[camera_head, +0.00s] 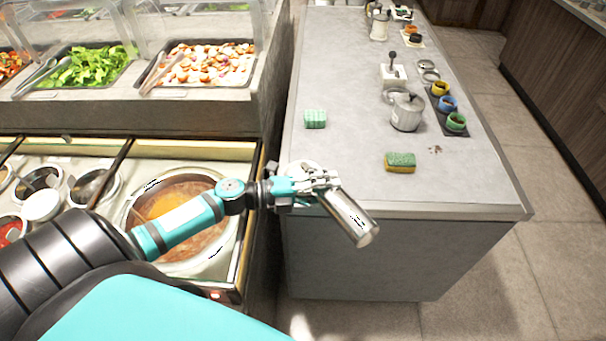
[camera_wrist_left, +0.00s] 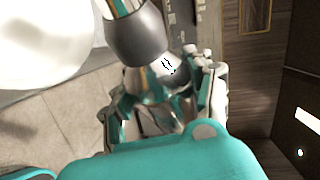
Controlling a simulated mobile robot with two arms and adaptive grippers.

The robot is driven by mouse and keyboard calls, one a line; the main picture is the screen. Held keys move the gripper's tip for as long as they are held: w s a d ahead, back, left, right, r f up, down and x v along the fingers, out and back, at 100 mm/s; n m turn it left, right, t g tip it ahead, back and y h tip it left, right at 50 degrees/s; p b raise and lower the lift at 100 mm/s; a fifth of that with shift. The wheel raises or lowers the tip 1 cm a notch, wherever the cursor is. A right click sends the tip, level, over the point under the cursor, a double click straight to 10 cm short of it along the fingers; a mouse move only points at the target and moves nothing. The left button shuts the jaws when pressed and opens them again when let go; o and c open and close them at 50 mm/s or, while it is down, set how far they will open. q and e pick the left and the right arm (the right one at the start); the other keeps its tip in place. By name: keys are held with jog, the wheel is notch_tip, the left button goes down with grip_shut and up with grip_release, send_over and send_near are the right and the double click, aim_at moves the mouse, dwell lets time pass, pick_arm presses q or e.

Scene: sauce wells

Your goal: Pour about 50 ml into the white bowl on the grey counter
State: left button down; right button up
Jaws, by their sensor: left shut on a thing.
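My left gripper (camera_head: 318,184) is shut on a shiny metal cylinder (camera_head: 352,220), above the near left edge of the grey counter (camera_head: 345,160). The cylinder is tilted, with its far end down and to the right, out past the counter's front edge. The gripper (camera_wrist_left: 168,100) and the metal cylinder (camera_wrist_left: 135,38) also show in the left wrist view. A large white rounded thing, probably the white bowl (camera_wrist_left: 40,40), fills the upper left of that view. In the head view the gripper largely covers that spot. I cannot see any liquid leaving the cylinder. My right gripper is not in view.
A green sponge (camera_head: 315,119), a green and yellow sponge (camera_head: 400,162), a metal pot (camera_head: 407,114) and a dark tray with small coloured cups (camera_head: 457,122) stand on the counter. A large soup pot (camera_head: 135,240) is under my left arm. The counter's front right is clear.

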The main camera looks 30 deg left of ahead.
pick_arm(q)
jog(key=shift+a+r+n+h+p, duration=0.15)
jog(key=shift+r+n+h+p, duration=0.15)
jog(key=shift+r+n, duration=0.4)
dwell(0.4)
jog(key=shift+w+a+r+n+t, duration=0.1)
jog(key=shift+r+n+t, duration=0.2)
jog(key=shift+n+t, duration=0.1)
dwell(2.2)
jog(key=f+m, duration=0.1)
jog(key=f+m+y+b, duration=0.1)
jog(key=f, duration=0.1)
jog(key=f+m+b, duration=0.1)
jog(key=m, duration=0.1)
jog(key=shift+d+f+g, duration=0.25)
jog(key=shift+d+g, duration=0.1)
jog(key=shift+g, duration=0.05)
notch_tip(320, 180, up, 2)
jog(key=m+y+p, duration=0.1)
jog(key=p, duration=0.2)
jog(key=shift+r, duration=0.2)
jog(key=shift+s+f+m, duration=0.15)
jog(key=shift+s+m, duration=0.05)
jog(key=shift+m, duration=0.1)
jog(key=shift+w, duration=0.1)
